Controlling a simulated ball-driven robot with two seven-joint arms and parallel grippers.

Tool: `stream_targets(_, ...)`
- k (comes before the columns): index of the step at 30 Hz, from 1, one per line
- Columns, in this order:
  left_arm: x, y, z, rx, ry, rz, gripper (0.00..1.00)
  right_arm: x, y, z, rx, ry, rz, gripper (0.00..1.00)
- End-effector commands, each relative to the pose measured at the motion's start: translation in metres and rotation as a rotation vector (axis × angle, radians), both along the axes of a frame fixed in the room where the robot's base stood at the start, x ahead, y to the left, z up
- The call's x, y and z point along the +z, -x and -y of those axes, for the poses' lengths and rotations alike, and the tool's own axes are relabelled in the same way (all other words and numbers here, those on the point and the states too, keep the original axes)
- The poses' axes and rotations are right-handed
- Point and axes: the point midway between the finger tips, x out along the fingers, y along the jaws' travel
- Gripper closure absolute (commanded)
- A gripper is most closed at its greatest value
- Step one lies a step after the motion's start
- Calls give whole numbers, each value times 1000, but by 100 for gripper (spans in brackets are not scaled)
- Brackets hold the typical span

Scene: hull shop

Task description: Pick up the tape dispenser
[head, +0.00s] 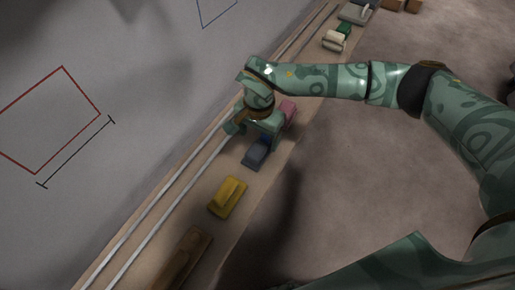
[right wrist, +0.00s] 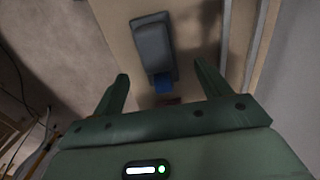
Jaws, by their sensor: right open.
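A slate-blue block-shaped thing with a bright blue end, which looks like the tape dispenser (head: 256,154), lies on the long wooden shelf (head: 213,165). In the right wrist view the tape dispenser (right wrist: 152,42) shows from above, its blue end toward my gripper. My right gripper (head: 253,127) is just behind it in the head view, pointing down at the shelf. In the right wrist view my right gripper (right wrist: 162,72) is open, with the blue end in line with the gap between the fingers. No contact is visible. My left gripper is not in view.
A pink thing (head: 289,110) is close to my right gripper on its far side. A yellow block (head: 228,196) and a brown wooden piece (head: 184,262) lie nearer on the shelf. A white and green thing (head: 335,41) is farther off. Two pale rails run along the wall side.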

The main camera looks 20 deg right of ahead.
Motion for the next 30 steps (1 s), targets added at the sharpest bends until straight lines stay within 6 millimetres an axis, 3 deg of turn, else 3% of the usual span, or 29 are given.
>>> stream_targets(9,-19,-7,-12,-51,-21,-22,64,-49,4,0,0,-1,-6,24)
stream_targets(19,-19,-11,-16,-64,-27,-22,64,-52,3,0,0,0,4,24)
stream_targets(25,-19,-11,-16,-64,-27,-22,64,-52,3,0,0,-1,3,74)
stream_targets(30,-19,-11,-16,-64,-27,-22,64,-52,3,0,0,-1,3,75)
